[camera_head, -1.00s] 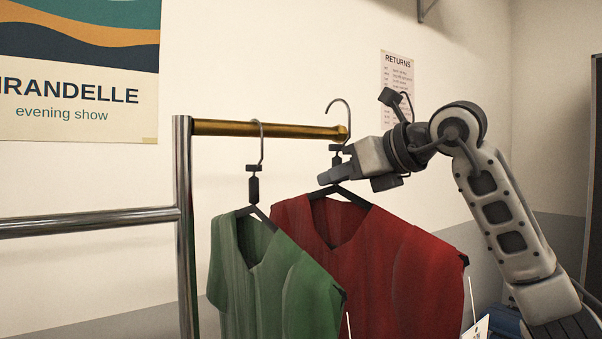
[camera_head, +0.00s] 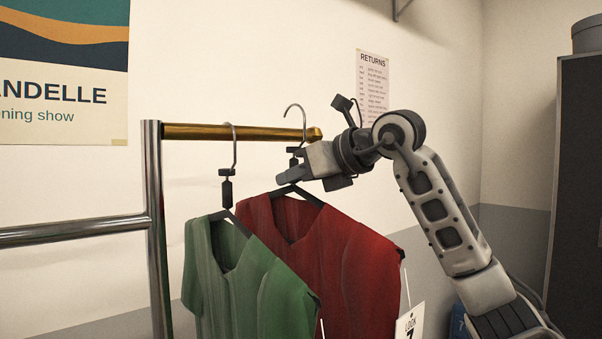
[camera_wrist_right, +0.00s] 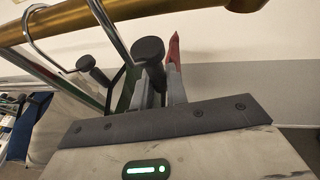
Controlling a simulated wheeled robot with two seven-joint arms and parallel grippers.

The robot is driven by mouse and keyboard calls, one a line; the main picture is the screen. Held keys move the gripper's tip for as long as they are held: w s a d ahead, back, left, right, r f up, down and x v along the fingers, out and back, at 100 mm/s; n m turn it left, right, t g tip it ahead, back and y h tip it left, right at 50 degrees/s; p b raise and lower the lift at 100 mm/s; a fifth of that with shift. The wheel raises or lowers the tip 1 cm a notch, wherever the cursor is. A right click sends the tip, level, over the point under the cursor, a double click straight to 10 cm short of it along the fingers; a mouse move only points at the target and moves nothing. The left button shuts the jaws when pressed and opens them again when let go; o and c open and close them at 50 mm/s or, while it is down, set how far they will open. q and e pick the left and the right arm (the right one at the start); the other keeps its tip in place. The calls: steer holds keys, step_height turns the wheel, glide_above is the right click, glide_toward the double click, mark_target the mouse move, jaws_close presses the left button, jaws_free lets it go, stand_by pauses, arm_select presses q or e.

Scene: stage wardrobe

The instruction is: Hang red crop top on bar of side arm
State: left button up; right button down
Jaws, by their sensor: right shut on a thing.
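The red crop top (camera_head: 345,255) hangs from a black hanger (camera_head: 300,192) with a metal hook (camera_head: 295,107). My right gripper (camera_head: 285,178) is shut on the hanger's neck, just below the brass bar (camera_head: 230,132) of the side arm. The red top's hook rises above the bar near its free end; I cannot tell whether it rests on the bar. In the right wrist view the gripper (camera_wrist_right: 160,92) grips below the bar (camera_wrist_right: 145,18), and a hook wire crosses in front of the bar. My left gripper is not in view.
A green top (camera_head: 240,275) hangs from the bar, left of and partly in front of the red one. A chrome post (camera_head: 156,230) and rail (camera_head: 75,231) stand left. A dark cabinet (camera_head: 578,190) is far right. A white tag (camera_head: 409,322) hangs by the red top.

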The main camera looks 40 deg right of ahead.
mark_target(292, 187)
steer(key=shift+w, duration=0.5)
steer(key=shift+w+a+p, duration=0.1)
steer(key=shift+w+p, duration=0.25)
steer(key=shift+w, duration=0.05)
steer(key=shift+w+p, duration=0.3)
steer(key=shift+w, duration=0.3)
steer(key=shift+f+b, duration=0.8)
steer(key=shift+f, duration=0.1)
steer(key=shift+f+b, duration=0.35)
steer(key=shift+f, duration=0.1)
steer(key=c, duration=1.3)
jaws_free()
